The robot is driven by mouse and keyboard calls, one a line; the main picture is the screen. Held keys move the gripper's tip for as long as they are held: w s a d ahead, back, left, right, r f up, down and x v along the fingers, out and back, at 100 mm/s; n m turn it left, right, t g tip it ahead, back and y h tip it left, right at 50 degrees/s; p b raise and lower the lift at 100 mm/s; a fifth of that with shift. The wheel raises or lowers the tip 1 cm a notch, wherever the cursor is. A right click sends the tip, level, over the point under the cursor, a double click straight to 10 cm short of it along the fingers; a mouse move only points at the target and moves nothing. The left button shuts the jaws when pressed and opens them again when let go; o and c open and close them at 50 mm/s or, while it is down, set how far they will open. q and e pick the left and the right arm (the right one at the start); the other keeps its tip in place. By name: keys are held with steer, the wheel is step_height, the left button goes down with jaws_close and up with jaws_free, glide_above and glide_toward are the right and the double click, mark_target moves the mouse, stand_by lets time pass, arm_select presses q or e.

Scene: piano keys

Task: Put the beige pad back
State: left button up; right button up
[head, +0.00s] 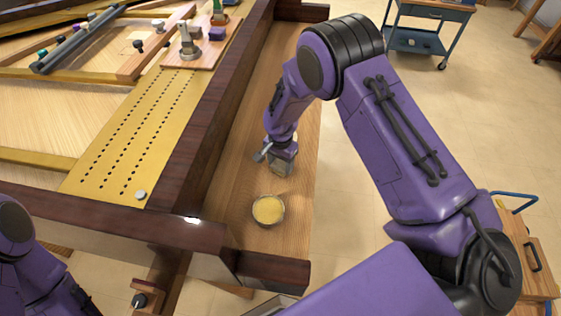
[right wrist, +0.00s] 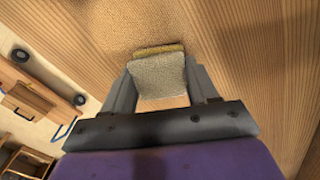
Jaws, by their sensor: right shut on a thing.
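The beige pad (right wrist: 158,78), a small woven-looking square, is between the fingers of my right gripper (right wrist: 160,64) in the right wrist view. The gripper is shut on it. A mustard-coloured edge shows just beyond the pad; I cannot tell whether it belongs to the pad. In the head view my right gripper (head: 282,165) points down over the wooden ledge, behind the round dish; whether the pad touches the ledge is unclear. Part of my left arm shows at the lower left, but its gripper is out of view.
A round dish with yellowish contents (head: 268,209) stands on the wooden ledge (head: 236,170). A dark wooden rail (head: 207,140) runs along the ledge's left. Left of it is a gold perforated plate (head: 118,150) with a small pale disc (head: 140,194). A blue cart (head: 425,30) stands behind.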

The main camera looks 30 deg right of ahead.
mark_target(280, 163)
steer(key=shift+f, duration=0.1)
steer(key=o, duration=1.1)
step_height(280, 163, up, 12)
steer(key=shift+b, duration=0.4)
